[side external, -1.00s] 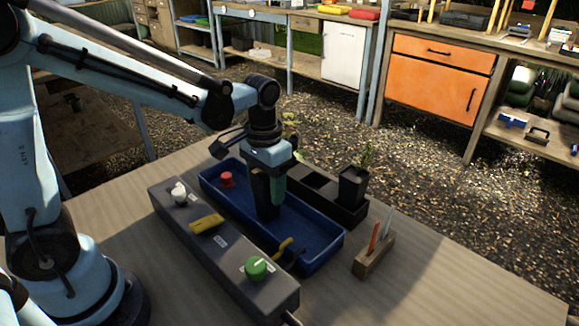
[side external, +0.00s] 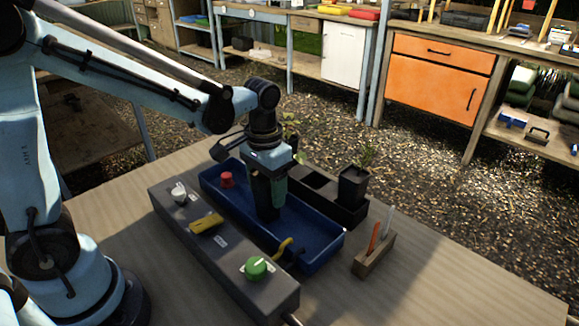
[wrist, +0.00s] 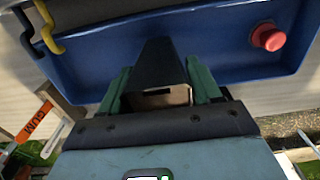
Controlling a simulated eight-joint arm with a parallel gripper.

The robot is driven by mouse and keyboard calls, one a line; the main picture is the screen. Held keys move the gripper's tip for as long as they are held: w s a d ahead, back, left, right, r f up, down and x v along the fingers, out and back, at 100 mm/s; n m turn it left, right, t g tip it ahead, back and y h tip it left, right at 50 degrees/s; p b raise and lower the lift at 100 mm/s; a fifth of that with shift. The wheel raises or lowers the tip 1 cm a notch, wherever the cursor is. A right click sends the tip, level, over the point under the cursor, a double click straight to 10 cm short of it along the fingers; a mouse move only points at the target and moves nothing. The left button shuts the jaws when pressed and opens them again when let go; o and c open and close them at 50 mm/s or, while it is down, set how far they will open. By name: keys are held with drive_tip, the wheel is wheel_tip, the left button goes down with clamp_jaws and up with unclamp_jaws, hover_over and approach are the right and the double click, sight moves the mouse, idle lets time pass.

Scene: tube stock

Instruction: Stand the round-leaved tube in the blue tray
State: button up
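My gripper (side external: 267,190) points down over the blue tray (side external: 320,240). In the wrist view its two green fingers (wrist: 160,88) lie on either side of a dark tapered tube (wrist: 160,62), close against it, so it looks shut on it. The tube also shows in the side view (side external: 264,198), roughly upright inside the tray walls, its lower end at or very near the floor; contact cannot be told. Its leaves are not clearly seen. Light green leaves (side external: 290,128) show behind my gripper; which tube they belong to is unclear.
A black rack (side external: 318,180) behind the tray holds a leafy dark tube (side external: 352,188). A red knob (side external: 227,179) and a yellow hook (side external: 283,246) are at the tray. A grey control box (side external: 225,252) lies in front; a label block (side external: 373,256) stands right.

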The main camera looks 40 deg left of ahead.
drive_tip(key=o, duration=0.4)
wheel_tip(320, 180, up, 12)
drive_tip(key=shift+r, duration=0.1)
idle(0.6)
drive_tip(key=shift+s+a+t, duration=0.15)
drive_tip(key=shift+s+t, duration=0.15)
drive_tip(key=shift+s+a+f+t, duration=0.35)
drive_tip(key=shift+s+f+t, duration=0.55)
drive_tip(key=shift+s+t, duration=0.15)
drive_tip(key=shift+s+a+f+t, duration=0.4)
drive_tip(key=shift+s+f+t, duration=0.55)
drive_tip(key=shift+t, duration=0.2)
drive_tip(key=shift+s+a+f+t, duration=0.35)
drive_tip(key=shift+s+f+t, duration=0.55)
drive_tip(key=shift+s+t, duration=0.15)
